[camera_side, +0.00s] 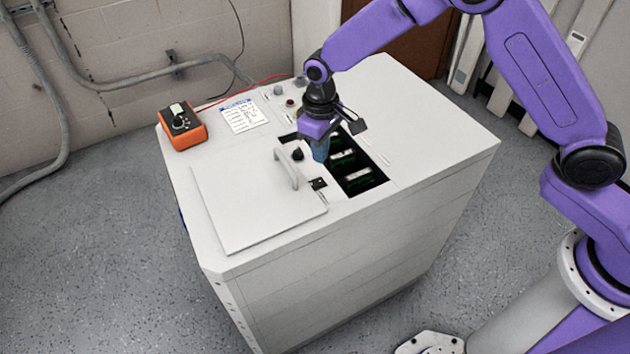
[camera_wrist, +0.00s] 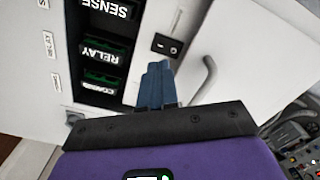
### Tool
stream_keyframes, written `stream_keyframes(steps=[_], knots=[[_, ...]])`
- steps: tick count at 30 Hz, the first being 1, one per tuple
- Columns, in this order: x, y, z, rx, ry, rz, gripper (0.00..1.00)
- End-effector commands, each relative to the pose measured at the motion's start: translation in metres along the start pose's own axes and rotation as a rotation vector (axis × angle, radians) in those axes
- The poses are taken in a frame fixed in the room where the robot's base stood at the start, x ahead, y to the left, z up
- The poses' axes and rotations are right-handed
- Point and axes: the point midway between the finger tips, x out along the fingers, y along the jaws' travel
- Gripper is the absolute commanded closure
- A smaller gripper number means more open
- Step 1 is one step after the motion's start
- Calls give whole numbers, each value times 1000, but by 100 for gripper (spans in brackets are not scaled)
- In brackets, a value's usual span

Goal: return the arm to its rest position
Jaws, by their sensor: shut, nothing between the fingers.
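My gripper (camera_side: 319,152) is over the top of the white cabinet (camera_side: 430,125), at the left edge of the dark opening (camera_side: 376,182) in the top. Its blue fingers point down and are shut with nothing between them. In the wrist view the shut fingers (camera_wrist: 155,85) show beside the opening, which holds green modules labelled SENSE (camera_wrist: 108,8), RELAY (camera_wrist: 103,52) and a third (camera_wrist: 101,80) whose label is hard to read. I cannot tell whether the fingertips touch the cabinet.
A flat white cover with a handle (camera_side: 250,205) lies on the cabinet left of the opening. A small black switch (camera_side: 318,184) and a black knob (camera_side: 297,154) are close to the fingers. An orange meter (camera_side: 183,128) and a paper card (camera_side: 243,115) sit at the back left.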

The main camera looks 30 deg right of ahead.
Motion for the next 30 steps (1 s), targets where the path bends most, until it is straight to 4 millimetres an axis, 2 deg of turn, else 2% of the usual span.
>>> stream_keyframes(steps=[13, 17, 20, 23, 30], knots=[[-1, 0, 0, -1, 0, 0, 100], [-11, -3, 9, -21, 3, 0, 100], [-29, -8, 26, -57, 7, -1, 100], [-51, -13, 52, -106, 11, -1, 100], [-96, -20, 128, -227, 17, -3, 100]])
